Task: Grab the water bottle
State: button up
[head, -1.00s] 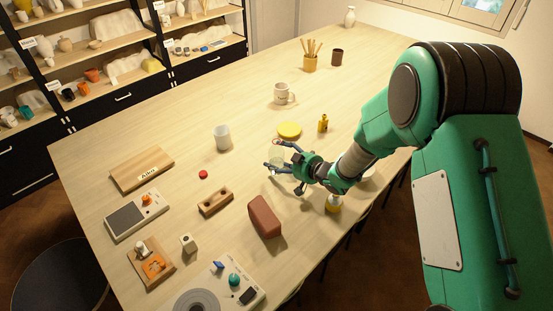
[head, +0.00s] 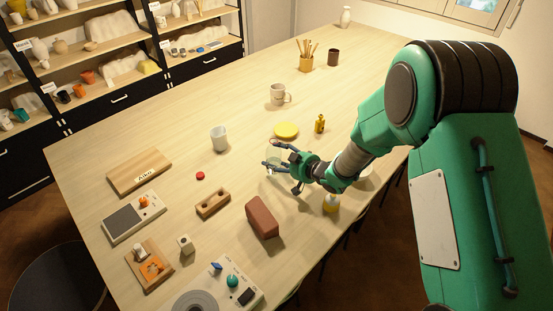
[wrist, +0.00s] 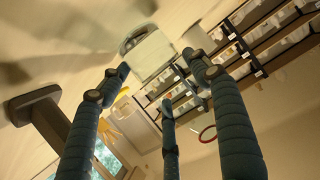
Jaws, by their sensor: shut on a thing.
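My gripper (head: 271,156) is at the middle of the table, reaching in from the right. Its fingers are closed around a clear, see-through bottle (head: 275,154), which is partly hidden by them and hard to make out. In the wrist view the fingers (wrist: 158,77) reach up on both sides of the clear bottle (wrist: 148,56), which has a greyish end. From these views I cannot tell whether the bottle touches the table.
A brown brick (head: 262,217) lies in front, a white cup (head: 219,138) to the left.

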aim_at(280, 155)
jog(key=shift+r+p, duration=0.55)
jog(key=shift+r, duration=1.2)
jog(key=shift+s+d, duration=0.25)
jog(key=shift+s, duration=0.6)
jog(key=s+d+p, duration=0.1)
jog(key=s, duration=0.5)
jog(key=s+d+r+p, duration=0.1)
jog(key=s+d, duration=0.1)
jog(key=s, duration=0.5)
jog(key=shift+s+d, duration=0.25)
jog(key=shift+d, duration=0.05)
jog(key=shift+s, duration=0.1)
